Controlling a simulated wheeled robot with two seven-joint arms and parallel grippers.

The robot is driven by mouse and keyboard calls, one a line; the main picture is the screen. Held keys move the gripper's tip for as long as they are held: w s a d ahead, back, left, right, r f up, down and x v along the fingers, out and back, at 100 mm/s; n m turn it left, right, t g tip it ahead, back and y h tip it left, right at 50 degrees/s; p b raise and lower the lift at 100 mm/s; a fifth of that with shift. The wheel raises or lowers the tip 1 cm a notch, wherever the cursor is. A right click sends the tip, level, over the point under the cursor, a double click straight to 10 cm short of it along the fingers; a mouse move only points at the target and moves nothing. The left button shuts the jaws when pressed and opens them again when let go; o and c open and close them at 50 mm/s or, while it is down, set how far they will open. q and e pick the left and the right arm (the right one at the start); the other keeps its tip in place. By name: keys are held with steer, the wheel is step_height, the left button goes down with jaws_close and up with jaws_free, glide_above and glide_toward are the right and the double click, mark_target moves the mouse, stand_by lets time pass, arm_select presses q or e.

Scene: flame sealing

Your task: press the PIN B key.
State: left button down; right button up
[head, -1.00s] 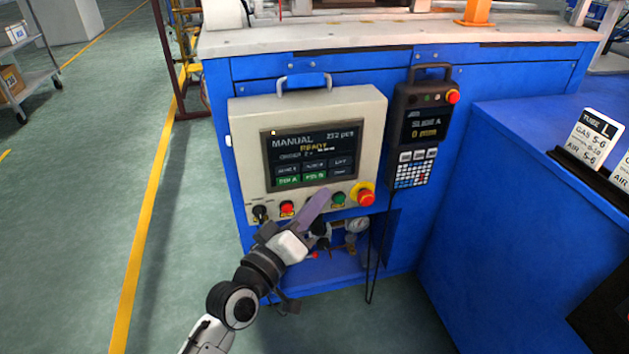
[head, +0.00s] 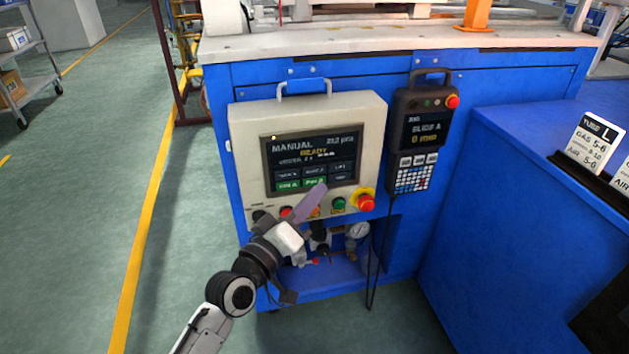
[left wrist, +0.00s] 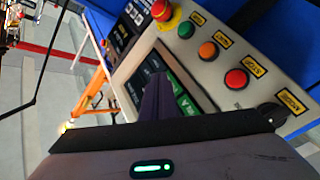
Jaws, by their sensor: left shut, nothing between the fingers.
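The beige control panel (head: 245,130) on the blue machine carries a dark touchscreen (head: 266,152) that reads MANUAL and READY. Two green keys sit at the bottom of its key grid: PIN A (head: 288,185) at the left and PIN B (head: 313,181) beside it. My left gripper (head: 322,190) is shut and empty, its purple fingers pointing up at the screen's lower edge just below and right of PIN B. In the left wrist view the shut fingers (left wrist: 157,92) overlap the screen and partly hide the green keys (left wrist: 187,106). I cannot tell whether the tips touch the screen.
Below the screen are a red button (head: 286,211), a green button (head: 339,204) and a red emergency stop (head: 366,203); an orange button (left wrist: 208,50) shows in the left wrist view. A black handheld pendant (head: 420,130) hangs at the right. A gauge (head: 357,231) sits below.

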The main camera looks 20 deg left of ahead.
stand_by(0.7)
stand_by(0.7)
arm_select(q)
steer(key=shift+w+a, duration=0.25)
steer(key=shift+w, duration=0.1)
steer(key=shift+w+a, duration=0.2)
steer(key=shift+w, duration=0.05)
stand_by(0.8)
steer(key=shift+s+d+p, duration=0.45)
steer(key=shift+s+p, duration=0.1)
steer(key=shift+s, duration=0.05)
